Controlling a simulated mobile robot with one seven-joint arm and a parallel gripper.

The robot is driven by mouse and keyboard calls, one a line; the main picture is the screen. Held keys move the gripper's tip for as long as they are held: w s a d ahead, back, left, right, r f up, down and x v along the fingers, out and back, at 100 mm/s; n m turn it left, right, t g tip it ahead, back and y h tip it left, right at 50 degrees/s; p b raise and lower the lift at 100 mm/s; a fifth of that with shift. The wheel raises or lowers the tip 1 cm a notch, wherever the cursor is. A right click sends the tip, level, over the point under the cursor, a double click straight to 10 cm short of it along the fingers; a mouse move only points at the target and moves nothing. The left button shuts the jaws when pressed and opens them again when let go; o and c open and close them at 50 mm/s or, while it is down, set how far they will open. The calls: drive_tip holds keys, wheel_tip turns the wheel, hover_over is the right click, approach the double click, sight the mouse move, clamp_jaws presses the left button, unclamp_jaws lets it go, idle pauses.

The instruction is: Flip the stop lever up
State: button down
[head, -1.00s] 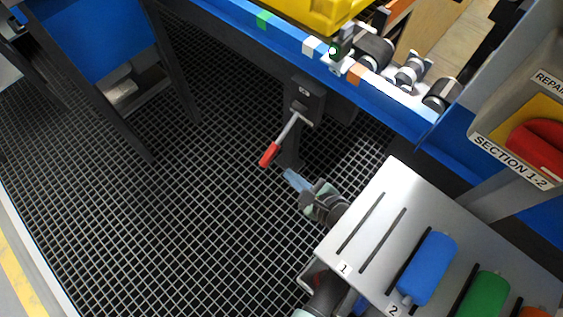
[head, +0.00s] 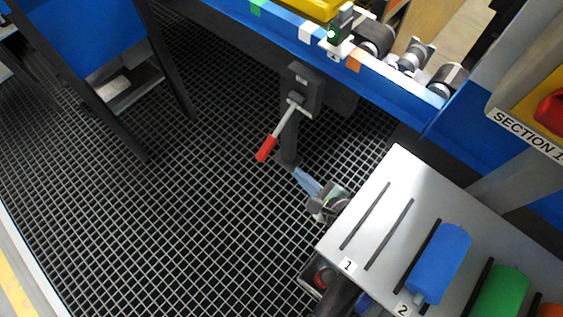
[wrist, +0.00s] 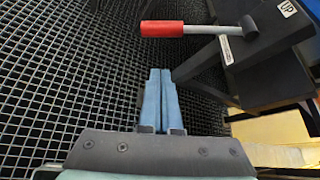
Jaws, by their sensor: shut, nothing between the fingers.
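The stop lever has a red grip (head: 266,148) on a grey rod and points down and left from a dark box (head: 305,88) under the blue conveyor rail. In the wrist view the red grip (wrist: 162,29) lies across the upper middle, its rod running right to the dark box (wrist: 275,45), which has an "UP" label. My gripper (head: 298,172) is shut and empty, its blue fingers below and right of the red grip in the head view. In the wrist view the gripper (wrist: 160,75) points toward the lever, with a gap between the fingertips and the grip.
A grey panel (head: 372,182) with slots holds blue (head: 440,262) and green (head: 500,295) cylinders at the lower right. The blue rail (head: 390,92) runs above the lever, with a yellow tray (head: 310,8) on it. The space over the grated floor (head: 190,200) left of the lever is clear.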

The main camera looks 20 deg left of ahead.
sight(277, 132)
drive_tip(key=shift+w+d+f+n+t+b, duration=0.1)
drive_tip(key=shift+w+f+n+t+b, duration=0.15)
drive_tip(key=shift+f+b, duration=0.35)
drive_tip(key=shift+w+d+f+n+t+b, duration=0.15)
drive_tip(key=shift+w+f+b, duration=0.15)
drive_tip(key=shift+f+b, duration=0.25)
drive_tip(key=b+x, duration=0.5)
drive_tip(key=x, duration=0.5)
drive_tip(key=shift+s+a+r+p, duration=0.3)
drive_tip(key=shift+s+a+r, duration=0.15)
drive_tip(key=shift+r, duration=0.35)
drive_tip(key=shift+s+a+r+p, duration=0.3)
drive_tip(key=shift+s+r, duration=0.3)
drive_tip(key=shift+r, duration=0.15)
